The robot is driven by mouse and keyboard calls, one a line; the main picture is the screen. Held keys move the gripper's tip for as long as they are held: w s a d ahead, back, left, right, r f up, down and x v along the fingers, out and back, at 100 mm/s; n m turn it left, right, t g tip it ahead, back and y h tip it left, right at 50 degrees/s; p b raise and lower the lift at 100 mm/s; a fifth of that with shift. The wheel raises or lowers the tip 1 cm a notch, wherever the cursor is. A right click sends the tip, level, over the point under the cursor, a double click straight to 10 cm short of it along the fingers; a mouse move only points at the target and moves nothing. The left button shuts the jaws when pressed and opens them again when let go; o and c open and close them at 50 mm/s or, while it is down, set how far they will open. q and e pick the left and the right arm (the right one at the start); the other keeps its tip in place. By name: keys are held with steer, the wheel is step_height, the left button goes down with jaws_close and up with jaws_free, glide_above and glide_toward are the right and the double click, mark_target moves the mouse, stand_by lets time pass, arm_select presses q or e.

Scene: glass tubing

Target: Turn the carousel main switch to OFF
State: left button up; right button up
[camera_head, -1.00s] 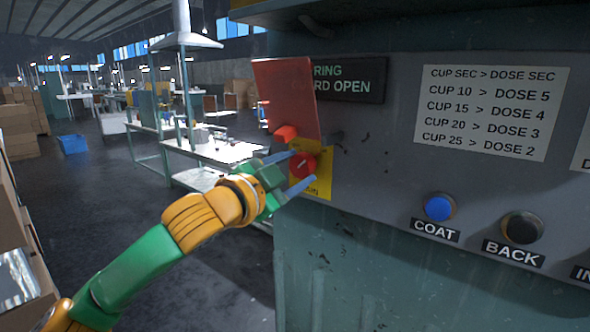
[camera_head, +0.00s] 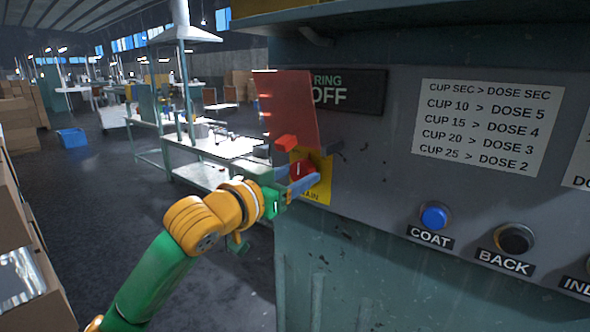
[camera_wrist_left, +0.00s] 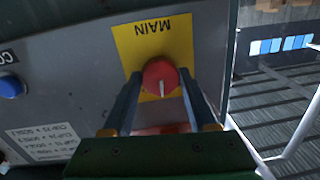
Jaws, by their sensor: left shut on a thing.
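The main switch is a round red knob (camera_head: 302,171) on a yellow plate (camera_head: 322,190) on the machine's grey panel. It also shows in the left wrist view (camera_wrist_left: 160,77), with a white mark and the word MAIN on the yellow plate (camera_wrist_left: 152,40). My left gripper (camera_head: 301,180) is shut on the knob, one blue finger on each side of it, as the left wrist view (camera_wrist_left: 160,84) also shows. In the head view the fingers hide part of the knob and plate. A dark display (camera_head: 345,93) above reads OFF on its lower line. My right gripper is out of view.
A raised red cover (camera_head: 287,105) stands just above the knob. A blue COAT button (camera_head: 434,216) and a black BACK button (camera_head: 514,238) sit to the right, below a dose chart (camera_head: 487,125). Open floor and workbenches (camera_head: 215,150) lie to the left.

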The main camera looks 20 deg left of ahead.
arm_select(q)
steer(key=n+p, duration=0.3)
steer(key=n, duration=0.2)
steer(key=shift+r+g, duration=0.15)
steer(key=shift+g, duration=0.15)
steer(key=shift+n+h+p, duration=0.5)
steer(key=shift+n+p, duration=0.95)
steer(key=shift+n, duration=0.55)
steer(key=o, duration=1.4)
steer(key=shift+w, duration=0.1)
steer(key=b+v, duration=0.2)
steer(key=v, duration=0.5)
